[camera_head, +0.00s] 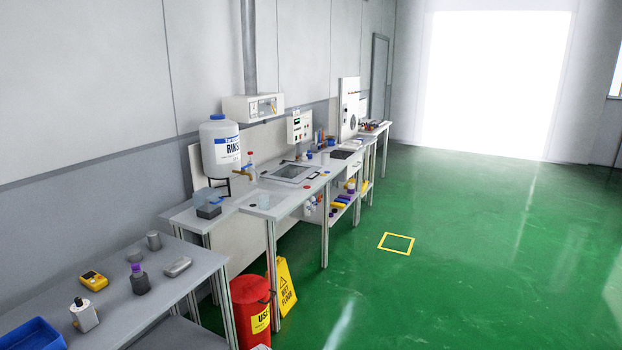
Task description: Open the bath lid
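A square, metal-framed inset with a greyish top (292,172) is set into the long grey bench, below the wall control box; it looks like the bath. At this size I cannot tell whether a lid covers it or how the lid lies. Neither of my grippers shows in the head view.
A white RINSE tank (220,148) stands left of the inset. A red bin (250,309) and a yellow wet floor sign (286,285) stand before the bench. A near table (140,304) holds several small items. The green floor (470,260) to the right is clear, with a yellow square outline (396,243).

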